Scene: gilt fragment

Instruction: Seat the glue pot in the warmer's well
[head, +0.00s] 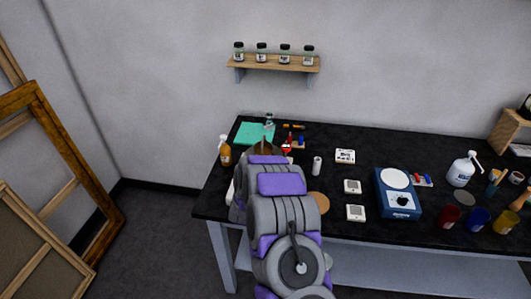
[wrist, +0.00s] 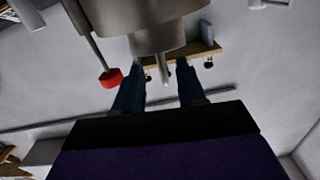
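In the wrist view, which looks upside down, a grey-brown metal vessel (wrist: 150,18), which looks like the glue pot, narrows to a small grey knob-like stem (wrist: 165,73). A rod with a red end (wrist: 110,77) stands beside it. My gripper (wrist: 163,80) has its two dark fingers apart on either side of the stem, with gaps visible; it holds nothing that I can see. In the head view my arm hides the gripper and most of this spot; a brown top (head: 265,148) and the red end (head: 287,148) show past it. I cannot make out the warmer's well.
The black table (head: 335,225) carries a blue device with a white round plate (head: 396,178), small white boxes (head: 352,187), a spray bottle (head: 225,152), a green mat (head: 252,133) and coloured cups (head: 478,217) at right. A wall shelf (head: 272,63) holds several jars. Frames lean at left.

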